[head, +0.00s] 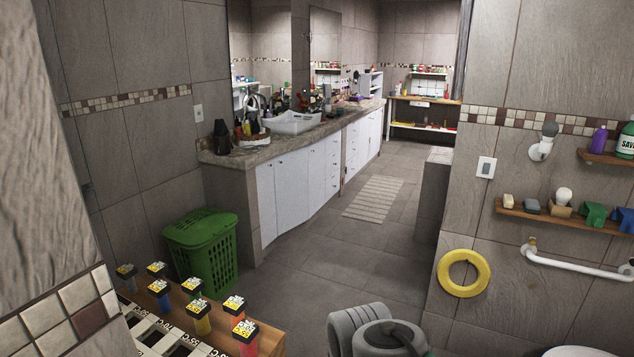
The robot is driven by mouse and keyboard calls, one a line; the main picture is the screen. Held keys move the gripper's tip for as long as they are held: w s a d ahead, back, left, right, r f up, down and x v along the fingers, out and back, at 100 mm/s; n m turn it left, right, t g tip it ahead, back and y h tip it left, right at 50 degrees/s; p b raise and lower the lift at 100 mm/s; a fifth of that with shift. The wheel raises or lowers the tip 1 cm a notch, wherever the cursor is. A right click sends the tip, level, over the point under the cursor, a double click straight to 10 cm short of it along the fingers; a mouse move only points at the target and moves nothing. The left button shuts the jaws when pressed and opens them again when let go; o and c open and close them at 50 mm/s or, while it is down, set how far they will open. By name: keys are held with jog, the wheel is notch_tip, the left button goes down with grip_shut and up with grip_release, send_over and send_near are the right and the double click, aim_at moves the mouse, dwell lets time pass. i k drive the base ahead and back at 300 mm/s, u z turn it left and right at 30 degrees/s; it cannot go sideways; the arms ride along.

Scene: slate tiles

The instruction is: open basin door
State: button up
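The basin cabinet runs along the left wall under a stone countertop (225,157). White doors fill its front, with a near door (265,204) and another door (293,190) beside it. More white doors and drawers (332,165) continue toward the back. The fronts look closed and flush. My gripper is not in view.
A green lidded basket (203,248) stands on the floor near the cabinet's near end. A wooden rack with small labelled items (200,315) is at lower left. A yellow ring (463,273) is at the right wall. The tiled floor (320,268) before the cabinet is clear up to a mat (374,198).

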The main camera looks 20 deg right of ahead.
aim_at(316, 151)
jog(key=k, duration=0.5)
jog(key=z, duration=0.65)
jog(key=i, duration=6.35)
jog(key=u, duration=1.6)
jog(key=i, duration=1.05)
